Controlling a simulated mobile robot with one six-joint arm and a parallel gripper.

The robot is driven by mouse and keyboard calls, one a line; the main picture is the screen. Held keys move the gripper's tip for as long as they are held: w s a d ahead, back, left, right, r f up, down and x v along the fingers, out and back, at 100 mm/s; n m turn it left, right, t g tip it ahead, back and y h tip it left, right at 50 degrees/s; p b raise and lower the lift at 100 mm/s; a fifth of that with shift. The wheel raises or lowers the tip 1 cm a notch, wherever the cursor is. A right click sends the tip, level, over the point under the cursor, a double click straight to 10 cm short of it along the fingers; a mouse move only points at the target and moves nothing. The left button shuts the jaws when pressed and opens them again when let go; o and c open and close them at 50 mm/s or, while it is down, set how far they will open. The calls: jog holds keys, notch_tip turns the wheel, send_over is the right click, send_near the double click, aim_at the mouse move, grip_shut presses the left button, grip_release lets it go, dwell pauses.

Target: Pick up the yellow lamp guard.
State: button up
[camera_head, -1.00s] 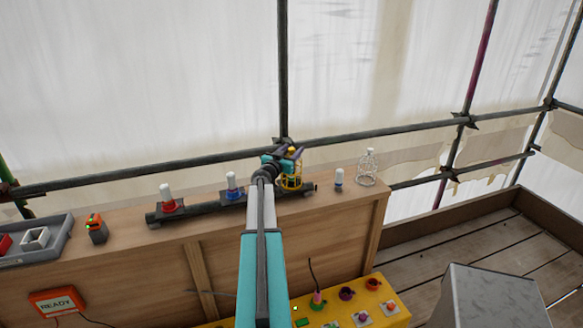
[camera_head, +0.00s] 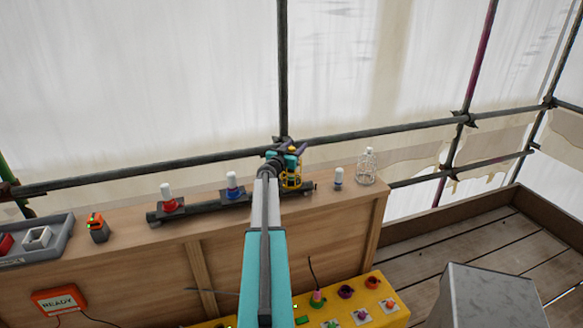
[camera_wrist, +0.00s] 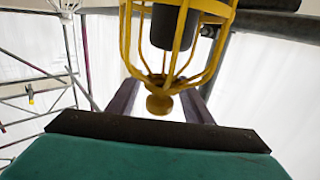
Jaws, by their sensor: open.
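The yellow lamp guard (camera_head: 292,177) is a wire cage with a small knob, standing at the right end of the dark pipe (camera_head: 205,207) on the wooden ledge. It surrounds a dark cylinder, seen in the wrist view. My gripper (camera_head: 291,148) is at the top of the guard and partly hides it. In the wrist view the guard (camera_wrist: 178,62) fills the upper middle, and its knob (camera_wrist: 159,104) lies between the two open fingers of my gripper (camera_wrist: 160,100). I cannot tell whether either finger touches the knob.
A clear wire guard (camera_head: 366,166) and a small white-topped lamp (camera_head: 338,178) stand to the right. Red-based (camera_head: 168,197) and blue-based (camera_head: 232,185) lamps sit on the pipe to the left. A scaffold rail (camera_head: 400,130) runs close behind.

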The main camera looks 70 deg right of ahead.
jog(key=shift+c, duration=0.4)
grip_shut()
jog(key=shift+r, duration=0.15)
notch_tip(320, 180, up, 10)
dwell(0.4)
dwell(0.4)
